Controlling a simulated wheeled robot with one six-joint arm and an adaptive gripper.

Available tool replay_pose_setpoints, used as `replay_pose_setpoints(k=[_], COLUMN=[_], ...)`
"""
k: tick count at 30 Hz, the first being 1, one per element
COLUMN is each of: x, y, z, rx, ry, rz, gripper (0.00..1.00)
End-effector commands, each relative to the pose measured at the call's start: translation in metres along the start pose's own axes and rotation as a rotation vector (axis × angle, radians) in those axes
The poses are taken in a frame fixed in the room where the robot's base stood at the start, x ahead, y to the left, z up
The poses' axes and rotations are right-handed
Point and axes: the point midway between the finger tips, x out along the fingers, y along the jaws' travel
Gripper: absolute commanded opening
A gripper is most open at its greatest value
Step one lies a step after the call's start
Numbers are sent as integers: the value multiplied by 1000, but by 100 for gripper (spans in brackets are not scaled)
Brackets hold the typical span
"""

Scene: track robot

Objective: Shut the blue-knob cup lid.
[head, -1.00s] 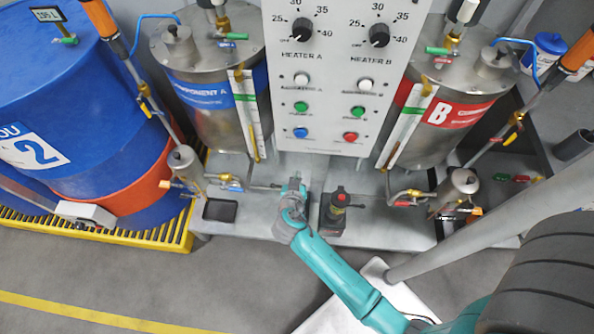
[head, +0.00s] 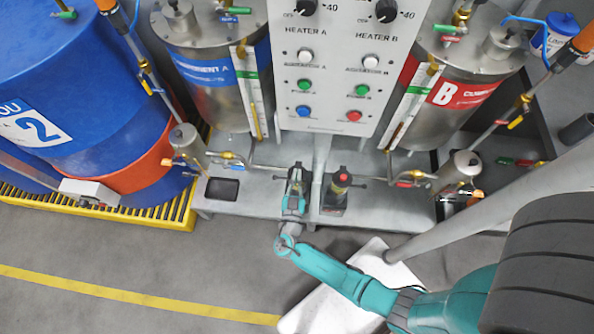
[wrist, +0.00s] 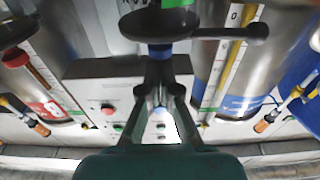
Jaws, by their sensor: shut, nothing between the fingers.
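The blue-knob cup stands on the low metal bench, left of the red-knob cup (head: 341,189). It is mostly hidden behind my gripper in the head view; a dark handle (head: 277,185) sticks out at its left. In the wrist view a dark lid-like disc (wrist: 160,24) with a side handle and a blue part (wrist: 160,50) under it fills the top centre. My gripper (head: 296,174) is shut and empty. Its fingertips (wrist: 160,68) are just by the blue part in the wrist view; I cannot tell whether they touch. The lid's angle is unclear.
The heater control panel (head: 340,75) rises behind the cups, between tank A (head: 212,95) and tank B (head: 450,105). The red-knob cup stands close at my gripper's right. Pipes and small valves run along both sides. Grey floor (head: 180,265) lies clear in front.

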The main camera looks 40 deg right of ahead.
Motion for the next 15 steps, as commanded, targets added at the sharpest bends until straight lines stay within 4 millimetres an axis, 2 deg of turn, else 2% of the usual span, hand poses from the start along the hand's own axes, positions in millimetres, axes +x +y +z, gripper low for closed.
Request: replay_pose_setpoints(k=[15], x=[-6], y=[1], z=[11], rx=[-2], ry=[-6], rz=[0], gripper=[0])
